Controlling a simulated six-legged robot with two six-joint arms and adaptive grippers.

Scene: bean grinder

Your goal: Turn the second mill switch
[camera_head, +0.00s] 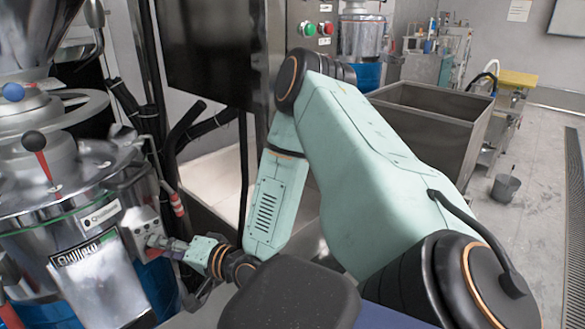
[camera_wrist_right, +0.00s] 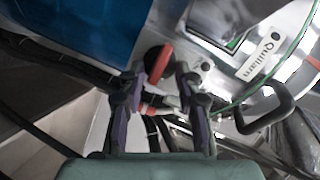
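A steel mill (camera_head: 75,215) with a "Quiliam" label stands at the left in the head view. A grey switch box (camera_head: 142,222) is on its right side. My right gripper (camera_head: 172,246) reaches this box from the right; its fingertips are small there. In the right wrist view, a red switch handle (camera_wrist_right: 161,64) on a black round base sits between the two fingers of my right gripper (camera_wrist_right: 160,74). The fingers are apart, the left one close to the handle; I cannot tell whether it touches. My left gripper is not in view.
A steel bin (camera_head: 430,120) and a grey bucket (camera_head: 504,187) are at the right. Black pipes (camera_head: 195,130) run beside the mill.

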